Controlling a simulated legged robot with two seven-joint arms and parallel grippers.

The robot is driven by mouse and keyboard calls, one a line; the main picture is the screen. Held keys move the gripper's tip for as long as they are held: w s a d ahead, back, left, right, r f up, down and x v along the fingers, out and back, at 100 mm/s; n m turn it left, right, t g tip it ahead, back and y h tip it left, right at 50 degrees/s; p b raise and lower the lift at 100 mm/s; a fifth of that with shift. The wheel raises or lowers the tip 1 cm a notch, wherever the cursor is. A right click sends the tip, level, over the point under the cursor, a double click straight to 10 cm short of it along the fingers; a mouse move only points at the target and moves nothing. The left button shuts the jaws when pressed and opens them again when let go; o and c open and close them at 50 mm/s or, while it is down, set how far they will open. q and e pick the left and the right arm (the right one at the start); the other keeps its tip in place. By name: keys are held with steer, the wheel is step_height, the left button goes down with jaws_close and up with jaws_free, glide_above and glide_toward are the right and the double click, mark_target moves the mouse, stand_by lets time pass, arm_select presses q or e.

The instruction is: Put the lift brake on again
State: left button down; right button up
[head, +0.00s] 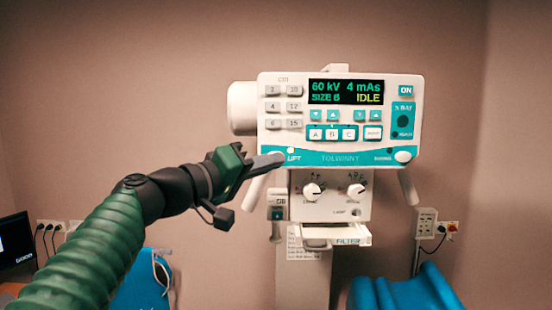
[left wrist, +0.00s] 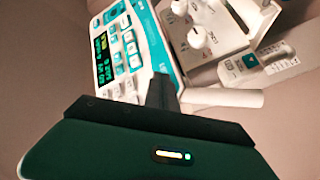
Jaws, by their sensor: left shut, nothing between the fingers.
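The white X-ray head has a control panel (head: 340,135) with a teal band along its lower edge. The word LIFT (head: 294,158) stands at the band's left end, with a small pale lamp (head: 290,150) above it. My left gripper (head: 278,159) is shut and empty, its tips at the band's left end beside the word. They cover the spot where a lift button would sit; I cannot tell whether they touch it. In the left wrist view the shut fingers (left wrist: 162,92) point at the panel (left wrist: 125,50). My right gripper is not in view.
The display (head: 346,92) reads 60 kV, 4 mAs, SIZE B, IDLE. A white oval button (head: 402,157) sits at the band's right end beside a dark lamp. Below are a collimator with two knobs (head: 312,191) and handles at either side. A blue chair (head: 405,290) stands lower right.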

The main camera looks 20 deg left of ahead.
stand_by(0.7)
arm_select(q)
steer(key=shift+w+a, duration=0.1)
steer(key=shift+w, duration=0.25)
steer(key=shift+w+a+r, duration=0.1)
steer(key=shift+w, duration=0.2)
stand_by(0.5)
stand_by(0.3)
steer(key=shift+s+d+b, duration=0.25)
steer(key=shift+s+b, duration=0.4)
steer(key=shift+s, duration=0.1)
